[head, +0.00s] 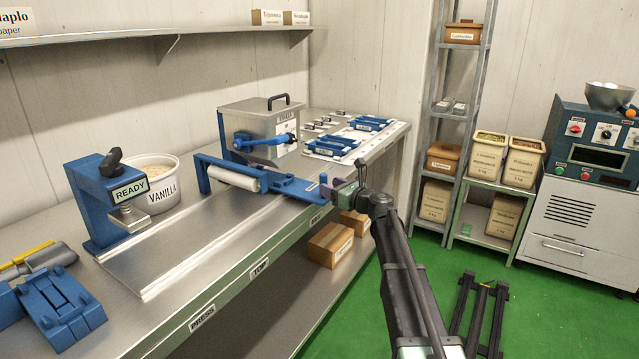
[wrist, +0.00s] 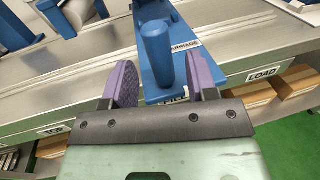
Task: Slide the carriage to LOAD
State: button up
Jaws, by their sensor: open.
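The blue carriage (head: 290,186) sits on the metal bench track and carries a white roller (head: 232,176). In the wrist view, the carriage (wrist: 188,62) has a label and an upright blue post handle (wrist: 157,52). My gripper (head: 338,191) is at the carriage's front end. In the wrist view, my gripper (wrist: 158,84) is open, with one purple finger on each side of the handle. I cannot tell whether either finger touches it. The LOAD label (wrist: 263,75) is on the bench edge right of the carriage. A partly hidden label lies just below the handle.
The TOP label (head: 260,267) and PRESS label (head: 203,318) are farther left along the bench edge. A blue READY press (head: 92,205) and vanilla tub (head: 158,184) stand left. A steel box with a blue lever (head: 262,128) and blue trays (head: 332,146) stand behind the carriage.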

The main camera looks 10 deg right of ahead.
jog(key=x, duration=0.5)
jog(key=shift+w+a, duration=0.15)
jog(key=shift+w, duration=0.05)
jog(key=shift+c, duration=0.5)
grip_shut()
